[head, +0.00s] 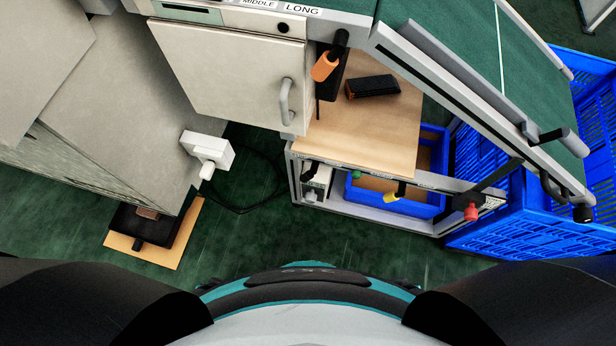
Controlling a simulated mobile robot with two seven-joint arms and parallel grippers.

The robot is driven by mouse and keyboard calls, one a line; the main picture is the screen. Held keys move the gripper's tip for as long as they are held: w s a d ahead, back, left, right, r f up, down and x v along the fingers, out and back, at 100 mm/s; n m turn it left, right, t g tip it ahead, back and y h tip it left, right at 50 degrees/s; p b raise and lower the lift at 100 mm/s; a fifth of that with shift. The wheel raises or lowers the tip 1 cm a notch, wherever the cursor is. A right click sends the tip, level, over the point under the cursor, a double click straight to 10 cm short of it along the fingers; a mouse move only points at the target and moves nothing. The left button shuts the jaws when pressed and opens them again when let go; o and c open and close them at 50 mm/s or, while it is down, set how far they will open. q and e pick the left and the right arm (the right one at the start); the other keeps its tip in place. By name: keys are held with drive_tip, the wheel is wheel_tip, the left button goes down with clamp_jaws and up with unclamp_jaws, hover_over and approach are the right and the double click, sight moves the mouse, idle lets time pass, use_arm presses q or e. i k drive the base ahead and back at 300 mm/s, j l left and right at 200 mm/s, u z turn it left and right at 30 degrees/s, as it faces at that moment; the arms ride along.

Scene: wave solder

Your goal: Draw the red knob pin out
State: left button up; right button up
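A red knob (471,211) shows at the right end of the metal rail on the front of the bench frame, just below a black bar. Whether its pin is seated in the rail cannot be told at this size. Neither of my grippers is in the head view; only dark parts of my arms show at the bottom corners, well apart from the knob.
A wooden shelf (385,130) holds a black object (372,87). Blue crates (510,215) stand right of and under the bench. A white cabinet door (235,75) with a grey handle is at upper left. Green floor (300,235) lies clear before the rail.

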sight(471, 213)
drive_tip(key=k+l+z, duration=0.1)
drive_tip(key=z, duration=0.4)
drive_tip(key=k+l+z, duration=0.1)
drive_tip(key=z, duration=0.4)
drive_tip(key=l+z, duration=0.25)
drive_tip(key=z, duration=0.25)
